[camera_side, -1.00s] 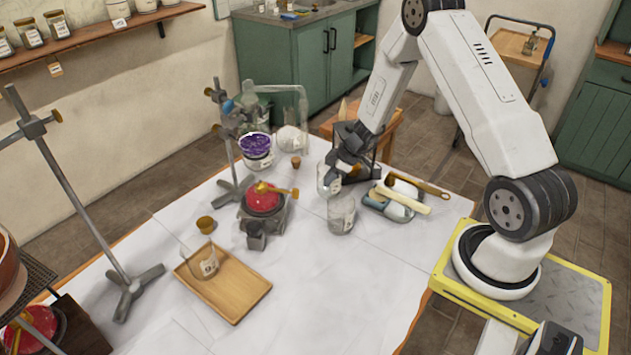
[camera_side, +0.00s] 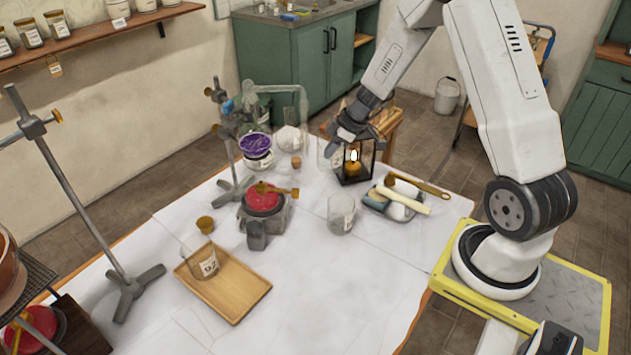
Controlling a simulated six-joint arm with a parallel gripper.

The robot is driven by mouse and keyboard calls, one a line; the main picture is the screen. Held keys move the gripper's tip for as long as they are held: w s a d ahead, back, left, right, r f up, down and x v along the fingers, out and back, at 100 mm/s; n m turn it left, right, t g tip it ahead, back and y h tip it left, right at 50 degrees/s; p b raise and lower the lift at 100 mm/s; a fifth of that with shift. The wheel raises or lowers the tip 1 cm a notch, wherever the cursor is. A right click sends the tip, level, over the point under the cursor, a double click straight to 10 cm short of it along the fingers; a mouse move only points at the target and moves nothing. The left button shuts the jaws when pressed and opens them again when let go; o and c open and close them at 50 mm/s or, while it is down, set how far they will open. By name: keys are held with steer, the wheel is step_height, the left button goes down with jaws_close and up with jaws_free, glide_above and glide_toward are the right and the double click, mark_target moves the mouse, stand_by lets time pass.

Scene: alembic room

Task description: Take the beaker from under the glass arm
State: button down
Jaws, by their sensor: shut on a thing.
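My gripper (camera_side: 338,141) is shut on a clear glass beaker (camera_side: 327,154) and holds it in the air at the back of the table, left of the black lantern. The dark fingers partly cover the beaker's right side. The glass arm (camera_side: 285,88) reaches right from the still at the back left and bends down at its end. The held beaker is to the right of that end and apart from it in the picture. A whitish rounded glass vessel (camera_side: 290,140) stands below the bend.
Another clear beaker (camera_side: 341,214) stands mid-table beside a grey dish of tools (camera_side: 376,206). A wooden tray (camera_side: 236,300) holds a labelled beaker (camera_side: 208,265). The front of the white table (camera_side: 330,290) is clear.

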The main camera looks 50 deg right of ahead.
steer(key=shift+r, duration=1.15)
steer(key=shift+r, duration=0.35)
steer(key=shift+r, duration=2.8)
